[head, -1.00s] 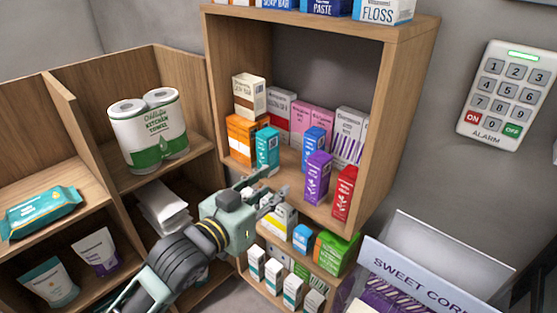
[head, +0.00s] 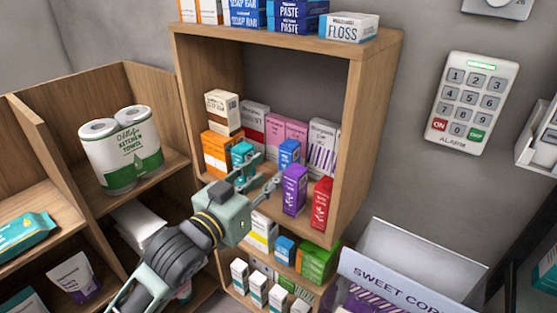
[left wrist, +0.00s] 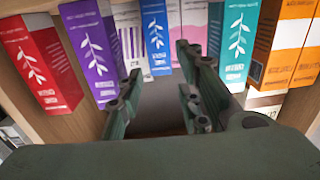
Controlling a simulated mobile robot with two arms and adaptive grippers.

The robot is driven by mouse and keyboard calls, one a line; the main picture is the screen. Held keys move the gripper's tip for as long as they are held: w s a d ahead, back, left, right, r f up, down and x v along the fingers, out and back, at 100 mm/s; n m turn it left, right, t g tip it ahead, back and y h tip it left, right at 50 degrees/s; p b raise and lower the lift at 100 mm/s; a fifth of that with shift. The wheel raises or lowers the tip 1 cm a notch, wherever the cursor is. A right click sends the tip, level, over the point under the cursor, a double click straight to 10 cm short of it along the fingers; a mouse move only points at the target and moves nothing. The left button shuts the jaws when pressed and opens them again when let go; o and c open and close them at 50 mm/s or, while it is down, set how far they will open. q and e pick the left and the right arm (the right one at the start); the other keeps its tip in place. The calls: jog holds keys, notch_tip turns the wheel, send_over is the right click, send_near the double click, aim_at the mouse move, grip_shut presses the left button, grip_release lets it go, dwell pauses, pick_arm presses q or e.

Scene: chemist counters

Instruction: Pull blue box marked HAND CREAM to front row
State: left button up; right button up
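The blue box (head: 289,153) stands upright on the wall shelf, between a teal box (head: 242,155) and a purple box (head: 294,190). It sits a little further back than the purple box. In the left wrist view the blue box (left wrist: 155,35) shows ahead of the finger gap; its lettering is too small to read. My left gripper (head: 264,172) is open and empty at the shelf's front, before the teal and blue boxes. In the left wrist view its fingers (left wrist: 155,88) are apart, with nothing between them. My right gripper is not in view.
A red box (head: 321,203) stands right of the purple one; an orange box (head: 217,153) stands at the left. Pink boxes (head: 286,130) and white boxes stand behind. The wooden shelf wall (head: 347,150) bounds the right side. A lower shelf holds more boxes.

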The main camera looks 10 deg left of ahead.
aim_at(285, 159)
pick_arm(q)
jog(key=p+x, duration=0.2)
jog(key=x, duration=0.6)
jog(key=shift+d, duration=0.1)
jog(key=shift+c, duration=0.5)
grip_shut()
